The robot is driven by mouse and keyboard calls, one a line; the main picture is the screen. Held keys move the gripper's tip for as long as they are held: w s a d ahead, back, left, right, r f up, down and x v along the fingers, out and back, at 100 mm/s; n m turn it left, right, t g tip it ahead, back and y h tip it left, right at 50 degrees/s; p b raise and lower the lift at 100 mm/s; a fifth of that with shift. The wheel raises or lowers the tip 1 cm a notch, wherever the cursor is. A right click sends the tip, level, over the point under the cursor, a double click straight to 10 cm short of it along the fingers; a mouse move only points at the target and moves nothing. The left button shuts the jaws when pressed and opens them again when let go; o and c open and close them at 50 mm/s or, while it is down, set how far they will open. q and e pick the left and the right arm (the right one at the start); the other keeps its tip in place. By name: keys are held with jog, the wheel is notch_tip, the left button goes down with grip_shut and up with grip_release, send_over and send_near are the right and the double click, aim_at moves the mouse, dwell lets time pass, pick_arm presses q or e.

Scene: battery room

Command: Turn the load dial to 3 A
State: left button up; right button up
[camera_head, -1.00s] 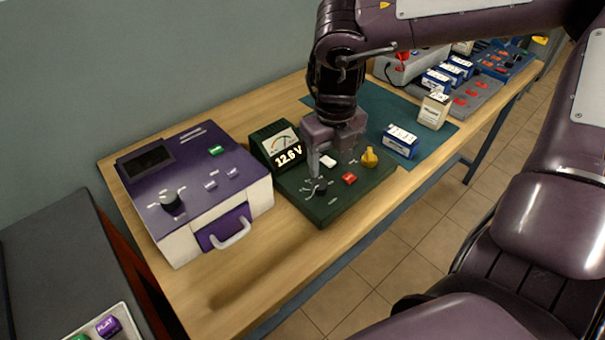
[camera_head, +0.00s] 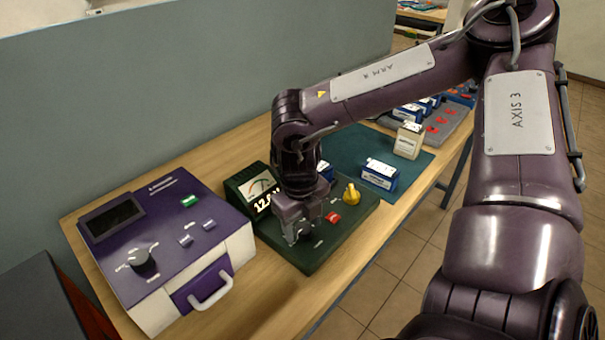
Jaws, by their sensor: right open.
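The dark green tester (camera_head: 325,252) lies on the wooden table, with a red button (camera_head: 333,217), a yellow knob (camera_head: 351,194) and a meter housing (camera_head: 261,187) at its back left. My right gripper (camera_head: 297,239) points down over the tester's front left part, fingers low near the panel. It is open. The black load dial is hidden behind the fingers, so I cannot tell its setting or whether they touch it. My left gripper is not in view.
A purple and white box (camera_head: 170,240) with its own black knob (camera_head: 142,262) stands left of the tester. A blue and white battery (camera_head: 379,174) and a cream battery (camera_head: 408,140) stand right of it on a teal mat (camera_head: 345,147). The table front is clear.

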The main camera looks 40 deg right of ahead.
jog(key=c, duration=1)
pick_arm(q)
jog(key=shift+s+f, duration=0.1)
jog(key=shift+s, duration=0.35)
pick_arm(e)
jog(key=shift+o, duration=0.2)
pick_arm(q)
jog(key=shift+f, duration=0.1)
